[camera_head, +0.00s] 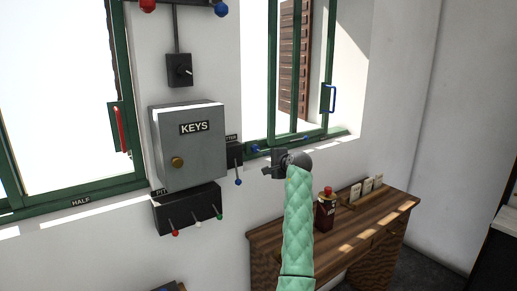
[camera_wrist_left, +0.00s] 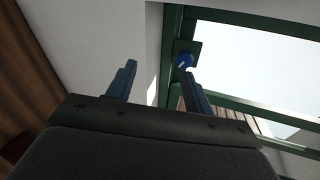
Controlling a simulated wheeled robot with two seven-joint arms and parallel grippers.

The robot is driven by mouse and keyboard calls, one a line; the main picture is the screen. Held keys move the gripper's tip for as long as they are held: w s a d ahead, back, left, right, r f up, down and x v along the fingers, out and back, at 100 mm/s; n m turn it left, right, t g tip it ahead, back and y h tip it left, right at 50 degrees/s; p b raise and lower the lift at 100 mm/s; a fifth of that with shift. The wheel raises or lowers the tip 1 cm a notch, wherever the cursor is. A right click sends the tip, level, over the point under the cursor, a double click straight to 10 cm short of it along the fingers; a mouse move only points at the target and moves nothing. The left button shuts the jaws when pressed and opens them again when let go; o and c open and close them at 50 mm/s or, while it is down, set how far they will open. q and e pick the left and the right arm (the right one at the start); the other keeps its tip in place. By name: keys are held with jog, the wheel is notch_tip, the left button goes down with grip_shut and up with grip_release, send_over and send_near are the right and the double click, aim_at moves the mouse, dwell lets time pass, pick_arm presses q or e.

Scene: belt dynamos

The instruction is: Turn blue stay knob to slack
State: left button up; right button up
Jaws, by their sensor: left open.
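The blue stay knob (camera_head: 255,148) is a small round knob low on the green frame of the right window, just above the sill. In the left wrist view a blue knob (camera_wrist_left: 185,60) sits on a green plate at the frame corner, beyond the tip of the right-hand finger. My left gripper (camera_head: 268,168) is in front of the wall, just below and to the right of the knob in the head view. Its fingers also show in the left wrist view (camera_wrist_left: 158,78), apart with nothing between them. My right gripper is not in view.
A grey KEYS box (camera_head: 190,145) hangs left of my gripper. Below it a dark box (camera_head: 187,208) has red, white and green levers. A blue-tipped lever (camera_head: 238,181) hangs beside them. A wooden desk (camera_head: 385,215) with a red-topped bottle (camera_head: 326,212) stands at right.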

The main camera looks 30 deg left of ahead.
aim_at(257, 149)
pick_arm(q)
jog(key=w+a+m+y+p, duration=0.1)
jog(key=w+a+m, duration=0.1)
jog(key=m, duration=0.3)
jog(key=w+a+r+m+y+p, duration=0.1)
jog(key=w+a+m, duration=0.1)
jog(key=m, duration=0.4)
jog(key=w+a+m+y+p, duration=0.1)
jog(key=w+a+m, duration=0.2)
jog(key=a+m, duration=0.1)
jog(key=shift+a+r+m+t+y+p, duration=0.15)
jog(key=shift+m+t+y+p, duration=0.2)
jog(key=shift+m, duration=0.35)
jog(key=shift+w+a, duration=0.25)
jog(key=shift+a, duration=0.25)
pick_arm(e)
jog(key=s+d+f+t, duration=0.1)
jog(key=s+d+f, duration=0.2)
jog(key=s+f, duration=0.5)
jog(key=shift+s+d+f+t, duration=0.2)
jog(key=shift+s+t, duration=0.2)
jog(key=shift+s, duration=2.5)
pick_arm(q)
jog(key=shift+c, duration=0.4)
jog(key=c, duration=0.9)
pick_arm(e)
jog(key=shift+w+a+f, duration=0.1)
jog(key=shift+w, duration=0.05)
